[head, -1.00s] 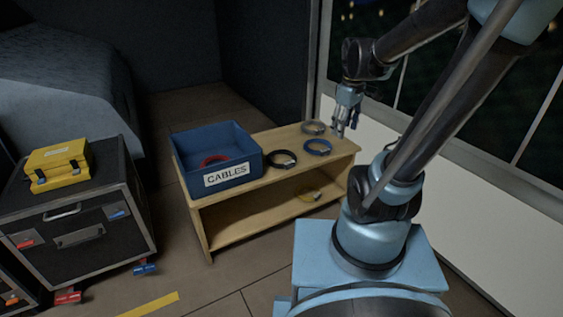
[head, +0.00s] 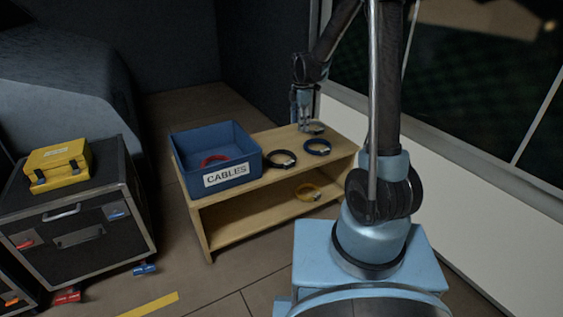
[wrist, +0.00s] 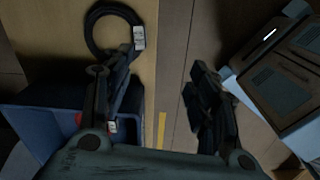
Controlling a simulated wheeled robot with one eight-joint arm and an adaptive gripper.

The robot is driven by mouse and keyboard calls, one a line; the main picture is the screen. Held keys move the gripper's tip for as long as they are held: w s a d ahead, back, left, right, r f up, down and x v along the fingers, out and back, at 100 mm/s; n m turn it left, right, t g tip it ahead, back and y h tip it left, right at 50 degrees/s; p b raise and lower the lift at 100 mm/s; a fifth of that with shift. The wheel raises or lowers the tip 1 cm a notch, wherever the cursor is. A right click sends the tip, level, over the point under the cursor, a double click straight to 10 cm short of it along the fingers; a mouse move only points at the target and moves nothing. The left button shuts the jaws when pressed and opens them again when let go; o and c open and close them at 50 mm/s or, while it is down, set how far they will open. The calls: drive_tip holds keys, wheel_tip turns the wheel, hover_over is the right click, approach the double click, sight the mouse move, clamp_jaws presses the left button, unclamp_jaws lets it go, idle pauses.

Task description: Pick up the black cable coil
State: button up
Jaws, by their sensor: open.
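The black cable coil (head: 271,164) lies flat on the top of the wooden shelf unit, just right of the blue bin, with a pale tag on its right side. In the wrist view the coil (wrist: 90,32) is at the upper left, beyond the left finger, its white tag close to that fingertip. My gripper (head: 304,129) is open and empty, fingers pointing down, above the far part of the shelf top near the grey coil. In the wrist view my gripper (wrist: 163,65) shows its two fingers wide apart, with the shelf edge and floor between them.
The blue bin (head: 228,182) marked CABLES holds a red coil (head: 212,161). A blue coil (head: 318,153) and a grey coil (head: 318,131) lie right of the black one. A yellow coil (head: 308,190) is on the lower shelf (head: 250,225). A window wall stands at right.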

drive_tip(key=w+a+f+n, duration=0.3)
drive_tip(key=a+f, duration=0.1)
drive_tip(key=f, duration=0.1)
hover_over(289, 162)
wheel_tip(289, 162, down, 12)
drive_tip(key=shift+s+f, duration=0.1)
drive_tip(key=shift+s, duration=0.05)
drive_tip(key=shift+w+a+f, duration=0.1)
drive_tip(key=shift+f, duration=1.3)
drive_tip(key=shift+w+f, duration=0.1)
drive_tip(key=shift+f, duration=1.25)
clamp_jaws()
